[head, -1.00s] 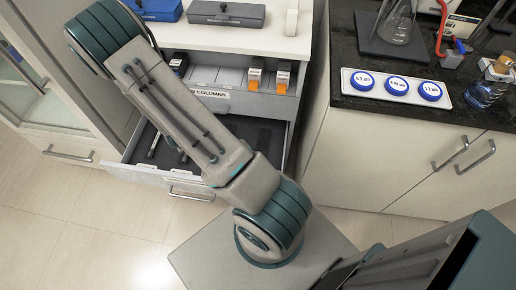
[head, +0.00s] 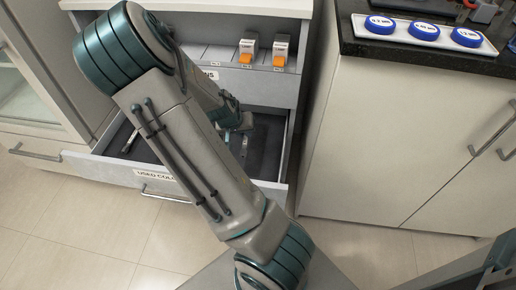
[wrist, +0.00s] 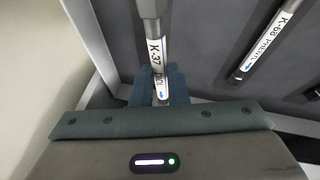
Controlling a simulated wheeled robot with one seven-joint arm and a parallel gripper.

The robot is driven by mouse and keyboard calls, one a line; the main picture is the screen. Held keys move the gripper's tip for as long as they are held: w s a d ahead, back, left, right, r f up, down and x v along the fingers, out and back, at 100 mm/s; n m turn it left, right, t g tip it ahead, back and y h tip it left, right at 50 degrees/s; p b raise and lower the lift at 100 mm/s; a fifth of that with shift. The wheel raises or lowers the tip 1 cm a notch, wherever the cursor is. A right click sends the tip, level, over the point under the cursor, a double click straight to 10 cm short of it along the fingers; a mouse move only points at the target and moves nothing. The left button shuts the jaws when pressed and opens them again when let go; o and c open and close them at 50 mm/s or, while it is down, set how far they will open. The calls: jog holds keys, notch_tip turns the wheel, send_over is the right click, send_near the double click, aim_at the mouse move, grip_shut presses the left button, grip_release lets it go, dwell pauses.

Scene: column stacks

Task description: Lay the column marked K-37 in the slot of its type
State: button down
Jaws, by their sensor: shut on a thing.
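The column marked K-37 (wrist: 154,30) is a grey metal tube with a white label, seen in the wrist view between the two fingers of my gripper (wrist: 162,85). The fingers are shut on its labelled near end. The smaller print on its label is hard to read. In the head view my gripper (head: 240,122) is at the open drawer (head: 268,145), partly hidden behind my arm. The column's far end runs out of the wrist view, and I cannot tell whether it touches the drawer floor.
A column marked K-68 (wrist: 265,45) lies to the right on the dark drawer floor. The drawer's pale side wall (wrist: 92,40) is close on the left. Above the drawer, a shelf holds two orange-and-white boxes (head: 247,52). A counter with blue-capped items stands right.

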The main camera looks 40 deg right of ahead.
aim_at(256, 151)
jog(key=shift+s+d+f+m+g+b, duration=0.15)
jog(key=shift+s+d+f+m+b, duration=0.15)
jog(key=shift+s+d+b, duration=0.25)
jog(key=shift+s+d+f+m+g+b, duration=0.2)
jog(key=shift+s+d+f+b, duration=0.15)
jog(key=shift+s+d+b, duration=0.2)
notch_tip(256, 151, down, 4)
jog(key=b, duration=0.3)
jog(key=shift+d+r+b, duration=0.1)
jog(key=shift+r+b, duration=0.15)
jog(key=shift+b, duration=0.1)
jog(key=shift+f+b, duration=0.65)
jog(key=shift+f, duration=0.4)
jog(key=shift+f+b, duration=0.35)
jog(key=shift+f, duration=0.15)
jog(key=c, duration=1.3)
grip_release()
jog(key=shift+c, duration=0.2)
jog(key=p+v, duration=0.9)
jog(key=v, duration=0.5)
jog(key=shift+s, duration=0.2)
